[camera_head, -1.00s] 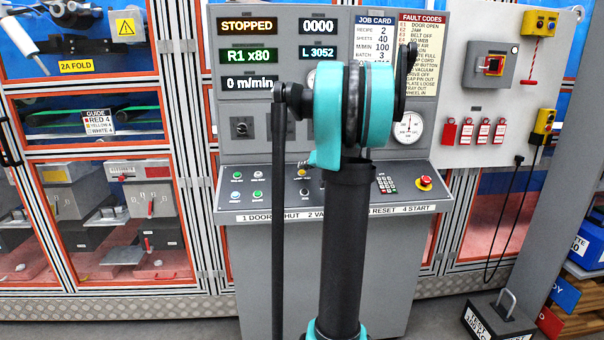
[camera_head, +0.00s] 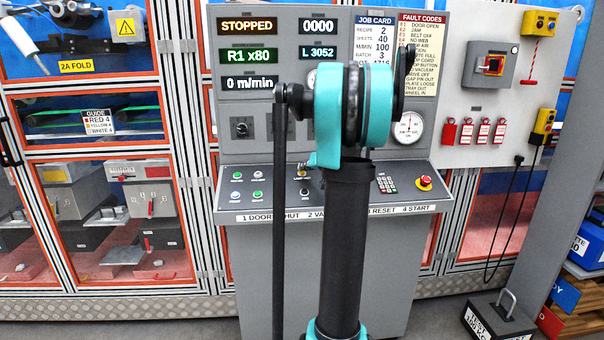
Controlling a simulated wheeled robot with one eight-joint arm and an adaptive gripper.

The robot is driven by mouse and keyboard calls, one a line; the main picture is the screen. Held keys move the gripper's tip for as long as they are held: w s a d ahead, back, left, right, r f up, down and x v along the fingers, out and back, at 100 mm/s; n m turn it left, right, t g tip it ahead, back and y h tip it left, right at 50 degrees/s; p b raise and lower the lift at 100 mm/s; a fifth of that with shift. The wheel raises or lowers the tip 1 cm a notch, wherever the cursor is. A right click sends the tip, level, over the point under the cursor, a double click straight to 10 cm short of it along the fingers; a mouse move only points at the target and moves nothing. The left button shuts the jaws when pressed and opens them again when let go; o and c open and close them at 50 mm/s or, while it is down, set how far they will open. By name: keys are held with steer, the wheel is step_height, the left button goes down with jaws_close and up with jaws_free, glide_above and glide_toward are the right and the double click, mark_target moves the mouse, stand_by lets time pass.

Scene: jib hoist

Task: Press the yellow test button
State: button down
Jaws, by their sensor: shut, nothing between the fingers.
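A small yellow button (camera_head: 302,174) shows on the sloping panel of the grey console, just left of my arm. The lettering on its label is too small and partly covered to read in full. My teal and black arm stands in front of the middle of the console and hides part of the panel and its displays. My gripper is hidden behind the arm, so its distance from the button cannot be seen.
The console (camera_head: 230,205) also has green, blue and white buttons at left, a keypad (camera_head: 386,184) and a red emergency stop (camera_head: 424,183). Yellow control boxes (camera_head: 540,22) hang at right beside a grey post. A black test weight (camera_head: 500,318) stands on the floor.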

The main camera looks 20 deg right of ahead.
steer(key=shift+w+f, duration=0.15)
steer(key=shift+f, duration=0.25)
stand_by(0.8)
steer(key=shift+r, duration=0.1)
steer(key=shift+s+r, duration=0.3)
steer(key=shift+r, duration=0.4)
steer(key=shift+s+a+r, duration=0.1)
steer(key=shift+s+r, duration=0.2)
steer(key=shift+r, duration=0.45)
steer(key=shift+s+a+r, duration=0.1)
steer(key=shift+s+r, duration=0.25)
steer(key=shift+r, duration=0.45)
steer(key=shift+s+a+r, duration=0.1)
steer(key=shift+s+r, duration=0.2)
steer(key=shift+r, duration=0.45)
